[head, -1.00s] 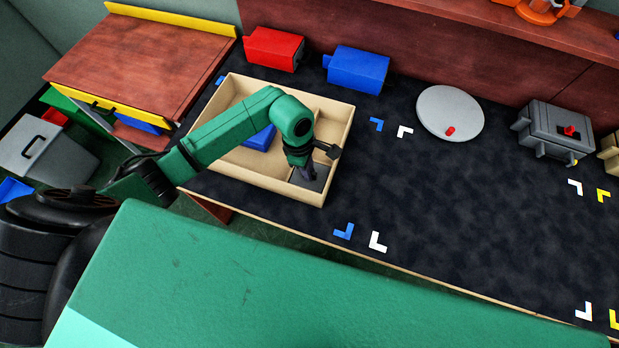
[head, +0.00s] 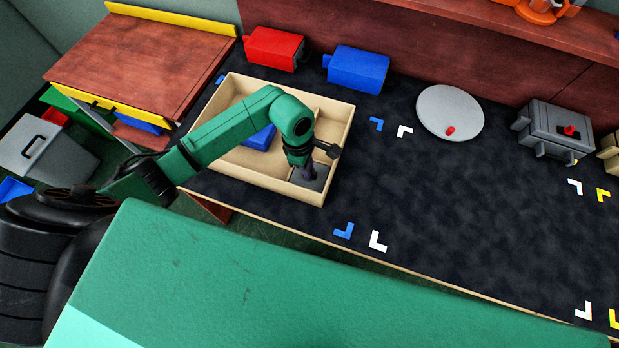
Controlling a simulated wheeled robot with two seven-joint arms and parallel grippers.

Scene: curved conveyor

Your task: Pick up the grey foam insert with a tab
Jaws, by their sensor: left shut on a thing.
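The grey foam insert (head: 318,182) lies in the near right compartment of the tan divided box (head: 338,150). It shows as a dark grey flat piece, partly hidden by my left gripper. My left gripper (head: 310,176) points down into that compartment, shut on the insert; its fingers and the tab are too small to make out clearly. I cannot tell whether the insert is clear of the box floor. My right gripper is not in view.
A blue piece (head: 261,139) lies in another compartment of the box. Red (head: 274,49) and blue (head: 357,69) blocks stand behind it. A grey disc (head: 450,113) and a grey fixture (head: 553,130) are at the right. The dark table's middle is largely clear.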

